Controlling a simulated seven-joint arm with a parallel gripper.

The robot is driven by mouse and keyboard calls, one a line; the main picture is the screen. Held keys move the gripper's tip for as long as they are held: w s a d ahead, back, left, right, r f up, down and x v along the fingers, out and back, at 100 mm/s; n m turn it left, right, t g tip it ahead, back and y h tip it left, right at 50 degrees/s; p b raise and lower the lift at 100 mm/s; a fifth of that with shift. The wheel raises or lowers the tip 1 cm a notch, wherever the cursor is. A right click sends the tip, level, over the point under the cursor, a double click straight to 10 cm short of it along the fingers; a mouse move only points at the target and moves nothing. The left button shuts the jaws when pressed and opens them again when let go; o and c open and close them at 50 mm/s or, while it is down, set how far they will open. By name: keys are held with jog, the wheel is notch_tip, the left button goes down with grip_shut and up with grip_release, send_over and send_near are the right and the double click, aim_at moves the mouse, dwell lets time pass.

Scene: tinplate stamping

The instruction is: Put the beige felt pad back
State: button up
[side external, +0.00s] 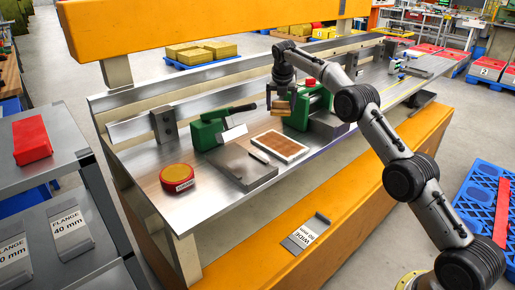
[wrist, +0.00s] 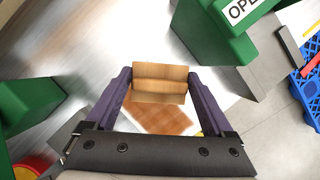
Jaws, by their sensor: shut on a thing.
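My gripper (side external: 281,109) is above the metal bench, between two green machines. It is shut on a beige, stepped block that looks like the felt pad (side external: 281,106). In the wrist view the block (wrist: 160,83) sits between the two purple-grey fingers of my gripper (wrist: 160,90), its ends against them. It is held above the bench, apart from what lies below. A white-edged tray (side external: 303,152) with a brown gridded face lies on the bench below and in front; its brown face also shows beyond the block in the wrist view (wrist: 158,121). The block's underside is hidden.
A green machine with a lever (side external: 208,134) stands left, another green machine (side external: 296,118) close on the right. A red and yellow round tin (side external: 177,177) stands near the bench's left end.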

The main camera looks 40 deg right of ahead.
jog(key=s+a+r+m+g+h, duration=0.15)
jog(key=s+a+m, duration=0.35)
jog(key=s+a, duration=1.05)
jog(key=s+a+r+n+t+y, duration=0.15)
jog(key=s+a+n, duration=0.25)
jog(key=a+n, duration=0.45)
jog(key=s+a+r+n+t+y, duration=0.1)
jog(key=s+a+n+y, duration=0.3)
jog(key=a, duration=0.7)
jog(key=n, duration=0.2)
send_near(198, 200)
jog(key=shift+w+a+f+m+h, duration=0.25)
jog(key=shift+w+f+h, duration=0.15)
jog(key=shift+w+f, duration=0.4)
jog(key=shift+w+a+f, duration=0.1)
jog(key=shift+w+f, duration=0.1)
jog(key=shift+f, duration=0.15)
jog(key=shift+w+f, duration=0.1)
jog(key=shift+f, duration=1.5)
jog(key=shift+f, duration=0.2)
